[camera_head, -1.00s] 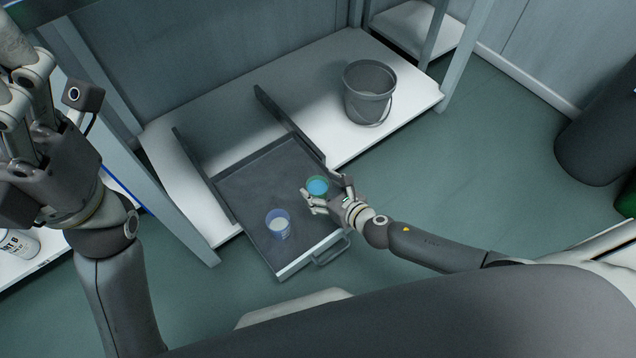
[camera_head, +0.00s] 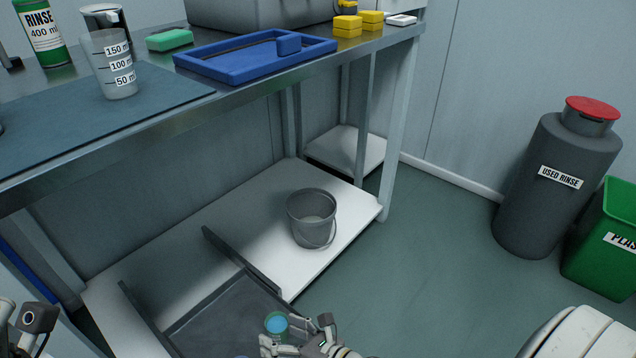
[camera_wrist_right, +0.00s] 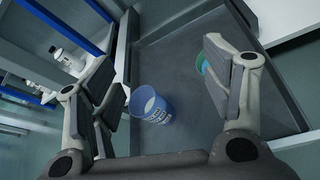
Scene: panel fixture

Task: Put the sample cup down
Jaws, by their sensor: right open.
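A cup with blue liquid and a greenish rim (camera_head: 277,325) stands in the grey pull-out tray (camera_head: 215,312). My right gripper (camera_head: 293,333) is right beside it in the head view, open. In the right wrist view, the open fingers (camera_wrist_right: 160,65) have no cup clamped between them. A blue cup with a label (camera_wrist_right: 152,104) shows in the gap, standing on the tray floor. A teal cup (camera_wrist_right: 202,64) is mostly hidden behind the right-hand finger. I cannot read which is the sample cup. Only a part of my left gripper (camera_head: 8,312) shows at the lower left.
A grey bucket (camera_head: 312,218) stands on the white lower shelf (camera_head: 340,250). The bench above holds a measuring beaker (camera_head: 112,65), a rinse bottle (camera_head: 45,32) and a blue tray (camera_head: 250,62). A used-rinse container (camera_head: 550,190) and green bin (camera_head: 607,245) stand right.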

